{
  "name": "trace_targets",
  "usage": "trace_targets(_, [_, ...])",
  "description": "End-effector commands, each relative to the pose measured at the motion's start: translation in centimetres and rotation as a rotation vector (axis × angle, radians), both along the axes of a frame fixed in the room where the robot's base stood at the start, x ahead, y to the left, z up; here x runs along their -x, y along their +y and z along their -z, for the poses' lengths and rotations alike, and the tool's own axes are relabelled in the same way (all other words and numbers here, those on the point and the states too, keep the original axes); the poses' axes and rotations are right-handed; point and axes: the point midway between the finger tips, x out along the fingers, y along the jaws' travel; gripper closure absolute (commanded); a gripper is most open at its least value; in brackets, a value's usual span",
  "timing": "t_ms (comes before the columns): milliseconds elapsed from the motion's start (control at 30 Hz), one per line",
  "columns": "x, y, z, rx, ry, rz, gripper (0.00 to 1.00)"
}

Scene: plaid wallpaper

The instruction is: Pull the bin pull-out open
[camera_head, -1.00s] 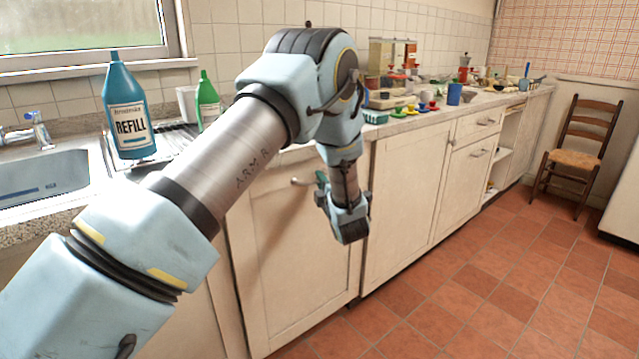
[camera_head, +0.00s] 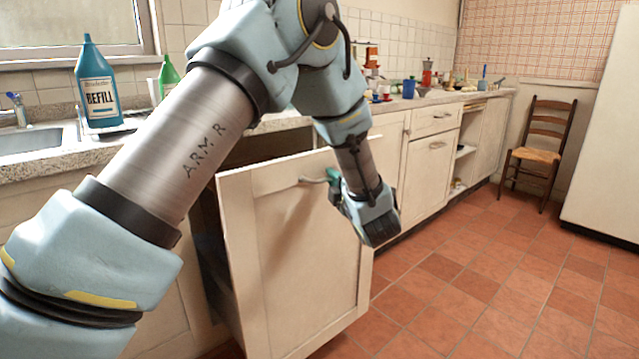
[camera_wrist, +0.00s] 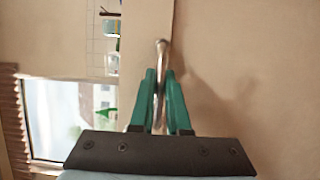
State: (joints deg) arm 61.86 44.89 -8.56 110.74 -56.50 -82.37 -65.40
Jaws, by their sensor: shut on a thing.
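The bin pull-out (camera_head: 285,250) is a cream panelled front under the counter. In the head view it stands out from the cabinet line, with a dark gap behind its top and left edges. Its metal bar handle (camera_head: 312,180) is near the top of the front. My gripper (camera_head: 332,182) is at the handle, its green fingertips partly hidden by my wrist. In the wrist view the green fingers (camera_wrist: 161,95) are closed around the handle (camera_wrist: 161,50). The inside of the pull-out is mostly hidden by its front and my arm.
The counter (camera_head: 60,155) above holds a blue refill bottle (camera_head: 98,90) and a green bottle (camera_head: 168,75). A wooden chair (camera_head: 535,150) stands at the back right. The tiled floor (camera_head: 480,290) in front is clear.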

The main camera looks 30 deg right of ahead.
Motion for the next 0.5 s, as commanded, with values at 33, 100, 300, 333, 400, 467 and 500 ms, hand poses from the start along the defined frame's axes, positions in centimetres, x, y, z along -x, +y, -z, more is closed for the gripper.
trace_targets(33, [1.4, -0.3, 0.5, 0.000, 0.002, 0.004, 1.00])
trace_targets(100, [3.2, -0.7, 0.5, 0.000, 0.002, 0.005, 1.00])
trace_targets(300, [8.0, -1.6, 0.5, -0.001, 0.002, 0.005, 1.00])
trace_targets(333, [8.7, -1.7, 0.5, 0.000, 0.002, 0.004, 1.00])
trace_targets(400, [10.1, -2.0, 0.4, -0.001, 0.002, 0.004, 1.00])
trace_targets(467, [11.1, -2.2, 0.4, 0.000, 0.002, 0.002, 1.00])
trace_targets(500, [11.8, -2.3, 0.3, 0.000, 0.001, 0.003, 1.00])
